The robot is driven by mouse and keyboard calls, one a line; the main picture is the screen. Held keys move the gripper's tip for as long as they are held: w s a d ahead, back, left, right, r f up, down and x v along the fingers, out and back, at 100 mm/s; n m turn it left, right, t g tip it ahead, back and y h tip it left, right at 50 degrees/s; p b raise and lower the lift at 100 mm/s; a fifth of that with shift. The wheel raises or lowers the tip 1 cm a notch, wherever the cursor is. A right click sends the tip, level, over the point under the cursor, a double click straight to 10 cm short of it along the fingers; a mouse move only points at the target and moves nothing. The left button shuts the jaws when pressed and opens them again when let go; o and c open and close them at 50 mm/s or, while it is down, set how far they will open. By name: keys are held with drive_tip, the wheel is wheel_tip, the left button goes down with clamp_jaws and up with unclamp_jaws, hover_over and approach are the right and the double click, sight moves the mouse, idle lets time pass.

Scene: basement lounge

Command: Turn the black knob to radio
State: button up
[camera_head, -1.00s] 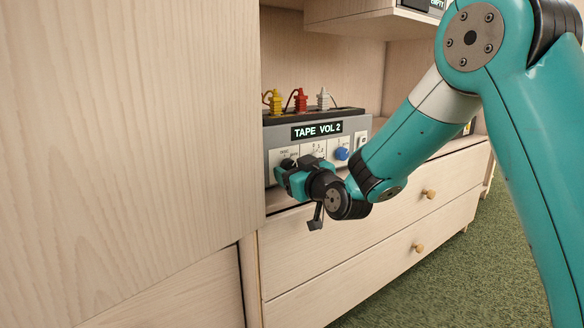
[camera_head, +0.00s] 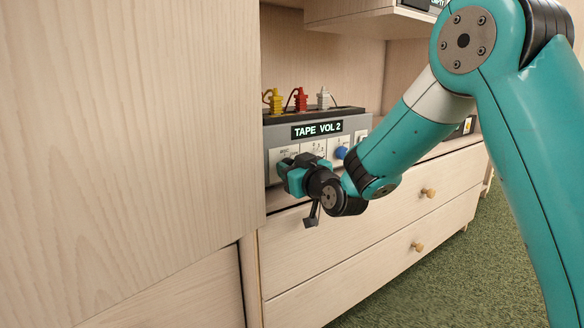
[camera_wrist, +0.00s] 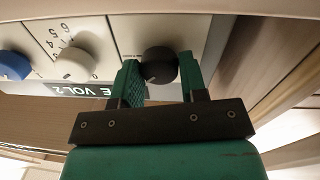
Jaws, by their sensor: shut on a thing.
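The black knob (camera_wrist: 159,65) sits on the front panel of a grey audio unit (camera_head: 343,123) and shows in the wrist view between my two fingers. My gripper (camera_wrist: 160,78) is shut on it. In the head view my gripper (camera_head: 291,174) is at the left end of the unit's front and hides the knob. The display (camera_head: 317,130) on the unit reads "TAPE VOL 2". The knob's pointer and most of its printed labels are too small or hidden to read.
A white knob (camera_wrist: 77,65) and a blue knob (camera_wrist: 12,66) sit beside the black one; the blue knob also shows in the head view (camera_head: 341,152). Yellow, red and white plugs (camera_head: 301,99) stand on top. A tall wooden panel (camera_head: 130,140) is close on the left; drawers (camera_head: 370,230) are below.

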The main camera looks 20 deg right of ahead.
drive_tip(key=m+p, duration=0.3)
drive_tip(key=m, duration=0.2)
drive_tip(key=shift+r, duration=0.1)
drive_tip(key=shift+m+g+p, duration=0.3)
drive_tip(key=shift+m+p, duration=0.65)
drive_tip(key=shift+m, duration=0.65)
drive_tip(key=o, duration=0.9)
drive_tip(key=shift+s, duration=0.1)
drive_tip(key=shift+b+v, duration=6.6)
drive_tip(key=shift+v, duration=2.05)
